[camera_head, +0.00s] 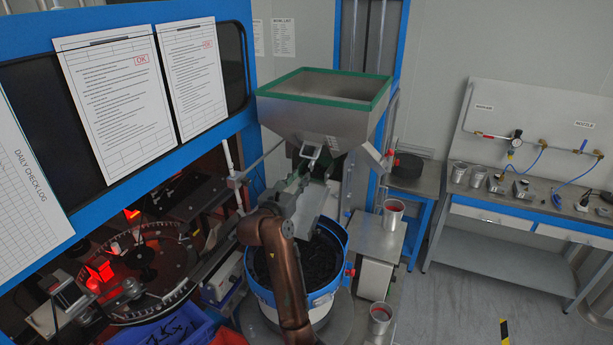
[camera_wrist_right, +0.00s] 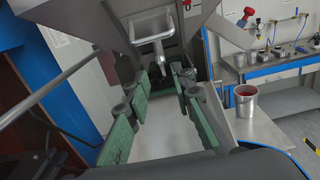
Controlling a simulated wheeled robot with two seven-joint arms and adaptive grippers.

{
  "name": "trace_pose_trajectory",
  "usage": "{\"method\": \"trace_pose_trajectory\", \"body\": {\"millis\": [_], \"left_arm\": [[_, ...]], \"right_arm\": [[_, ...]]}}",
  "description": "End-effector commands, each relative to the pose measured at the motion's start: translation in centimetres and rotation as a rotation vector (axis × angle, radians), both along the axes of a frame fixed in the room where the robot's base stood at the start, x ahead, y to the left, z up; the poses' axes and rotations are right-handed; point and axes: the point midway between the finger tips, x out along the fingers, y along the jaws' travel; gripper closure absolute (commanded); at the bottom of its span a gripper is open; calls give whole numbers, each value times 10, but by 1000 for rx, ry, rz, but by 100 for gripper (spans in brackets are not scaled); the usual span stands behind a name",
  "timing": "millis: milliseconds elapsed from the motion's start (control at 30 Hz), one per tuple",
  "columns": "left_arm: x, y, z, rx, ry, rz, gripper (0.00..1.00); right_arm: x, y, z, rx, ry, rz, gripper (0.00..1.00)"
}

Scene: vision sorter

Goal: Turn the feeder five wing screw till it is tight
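The steel feeder hopper (camera_head: 318,118) with a green rim stands at the centre of the head view. A small silver looped fitting (camera_head: 311,151) is on its lower front; the right wrist view shows this fitting (camera_wrist_right: 155,28) large, with a stem and rounded end below. I cannot tell for sure whether it is the wing screw. My right gripper (camera_head: 308,172) is just below the hopper front. In the right wrist view its green-padded fingers (camera_wrist_right: 163,80) are apart with nothing between them, and the fitting is beyond the tips. My left gripper is out of view.
A round blue-rimmed bowl (camera_head: 338,232) of dark parts is under my right arm. A light chute (camera_wrist_right: 165,135) lies below the fingers. A metal cup (camera_wrist_right: 246,100) stands on the stand to the right. A blue-framed machine (camera_head: 190,150) fills the left.

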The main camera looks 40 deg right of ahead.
Motion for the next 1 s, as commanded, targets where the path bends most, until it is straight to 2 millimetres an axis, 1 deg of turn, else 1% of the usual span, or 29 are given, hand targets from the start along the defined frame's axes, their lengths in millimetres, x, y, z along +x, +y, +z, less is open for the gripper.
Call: {"method": "trace_pose_trajectory", "body": {"millis": [100, 300, 500, 633, 867, 1000], "left_arm": [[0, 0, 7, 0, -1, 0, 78], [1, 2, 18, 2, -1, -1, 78], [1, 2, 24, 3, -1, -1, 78], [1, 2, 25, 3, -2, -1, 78], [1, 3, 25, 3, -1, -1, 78], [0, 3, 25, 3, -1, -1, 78]], "right_arm": [[6, -13, 5, -2, 0, -1, 78], [21, -42, 6, -3, 1, -2, 78], [32, -61, 4, -1, 0, -1, 78], [34, -66, 4, -1, 0, 0, 78], [34, -66, 2, 0, -1, 0, 78], [34, -66, 2, 0, 0, 0, 87]]}}
